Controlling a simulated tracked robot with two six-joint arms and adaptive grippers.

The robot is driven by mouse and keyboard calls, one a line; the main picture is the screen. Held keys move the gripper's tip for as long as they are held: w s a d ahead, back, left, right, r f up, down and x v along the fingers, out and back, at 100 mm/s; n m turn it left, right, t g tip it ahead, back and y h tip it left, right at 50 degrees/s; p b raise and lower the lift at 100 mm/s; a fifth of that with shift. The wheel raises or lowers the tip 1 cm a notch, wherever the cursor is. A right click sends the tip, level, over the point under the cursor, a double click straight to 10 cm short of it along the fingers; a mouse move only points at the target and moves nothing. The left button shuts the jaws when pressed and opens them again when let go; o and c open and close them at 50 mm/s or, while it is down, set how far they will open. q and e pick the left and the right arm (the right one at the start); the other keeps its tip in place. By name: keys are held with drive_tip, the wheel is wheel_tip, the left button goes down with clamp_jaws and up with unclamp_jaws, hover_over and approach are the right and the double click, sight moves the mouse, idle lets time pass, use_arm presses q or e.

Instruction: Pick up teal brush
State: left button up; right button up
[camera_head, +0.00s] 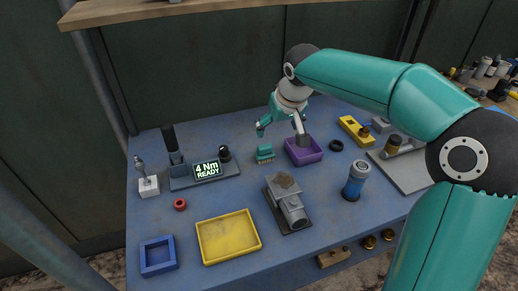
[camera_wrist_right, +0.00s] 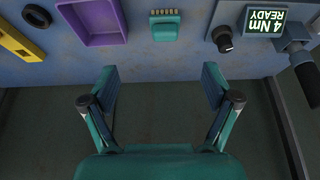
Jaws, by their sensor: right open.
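The teal brush (camera_head: 265,152) lies on the blue table near its back, just left of the purple tray. In the right wrist view the brush (camera_wrist_right: 164,29) is beyond the fingertips, about midway between them, with its pale bristles on the far side. My right gripper (camera_head: 281,131) is above the back of the table, over the brush and purple tray. In the wrist view its teal fingers (camera_wrist_right: 160,78) are spread wide with nothing between them. My left gripper does not show.
The purple tray (camera_head: 304,156) is close beside the brush. Left of it stand a black knob (camera_head: 224,154) and the "4 Nm READY" display (camera_head: 207,170). A grey valve-like block (camera_head: 289,204) is in front. A yellow tray (camera_head: 229,252) and blue tray (camera_head: 143,257) lie nearer.

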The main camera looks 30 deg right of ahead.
sight(266, 147)
drive_tip(key=x, duration=1)
drive_tip(key=shift+w+a+f, duration=0.1)
drive_tip(key=shift+w+f, duration=0.1)
drive_tip(key=x, duration=0.1)
drive_tip(key=p+x, duration=0.1)
drive_tip(key=x, duration=0.2)
drive_tip(key=shift+w+a, duration=0.25)
drive_tip(key=shift+a, duration=0.1)
drive_tip(key=shift+w+d+f, duration=0.1)
drive_tip(key=shift+w+f, duration=0.1)
drive_tip(key=shift+f, duration=0.25)
drive_tip(key=c, duration=1.4)
wheel_tip(266, 147, up, 20)
drive_tip(key=shift+r+p, duration=0.1)
drive_tip(key=shift+p, duration=0.65)
